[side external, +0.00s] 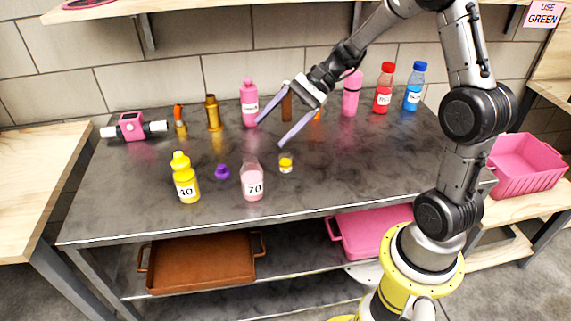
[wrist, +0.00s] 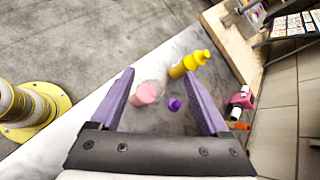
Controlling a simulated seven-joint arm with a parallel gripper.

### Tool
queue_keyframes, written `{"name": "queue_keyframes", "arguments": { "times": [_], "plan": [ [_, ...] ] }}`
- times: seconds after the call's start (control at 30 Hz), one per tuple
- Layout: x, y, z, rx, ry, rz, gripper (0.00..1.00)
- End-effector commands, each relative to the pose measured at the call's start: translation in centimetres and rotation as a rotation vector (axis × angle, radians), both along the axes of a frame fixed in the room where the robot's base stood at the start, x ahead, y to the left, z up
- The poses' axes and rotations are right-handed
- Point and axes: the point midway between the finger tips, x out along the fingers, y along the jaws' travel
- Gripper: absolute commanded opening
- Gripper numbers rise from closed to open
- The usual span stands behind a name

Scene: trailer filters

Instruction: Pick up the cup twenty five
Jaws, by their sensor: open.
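A small clear cup (side external: 286,165) with yellow contents stands on the grey table; any number on it is too small to read. It sits just right of a pink bottle (side external: 252,182) marked 70, which also shows in the wrist view (wrist: 145,93). My gripper (side external: 270,133) is open and empty, above the table behind the cup in the side view. Its purple fingers (wrist: 160,75) frame the pink bottle and a purple object (wrist: 174,104) in the wrist view. I cannot make out the cup in the wrist view.
A yellow bottle (side external: 185,180) marked 40 stands left of the purple object. The table's right front is clear.

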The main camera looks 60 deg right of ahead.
Motion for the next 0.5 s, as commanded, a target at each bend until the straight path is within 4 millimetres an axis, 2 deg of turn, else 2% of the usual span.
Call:
{"name": "queue_keyframes", "arguments": {
  "times": [0.03,0.13,0.2,0.3,0.4,0.5],
  "plan": [
    [1.0,-2.3,-2.0,0.069,0.043,-0.083,0.79],
    [2.2,-6.4,-5.8,0.195,0.108,-0.238,0.79],
    [2.4,-9.3,-8.6,0.274,0.148,-0.34,0.79],
    [1.7,-12.7,-12.7,0.365,0.201,-0.463,0.79],
    [0.1,-14.8,-16.0,0.425,0.25,-0.544,0.79],
    [-1.4,-15.9,-18.0,0.469,0.286,-0.595,0.79]
  ]
}}
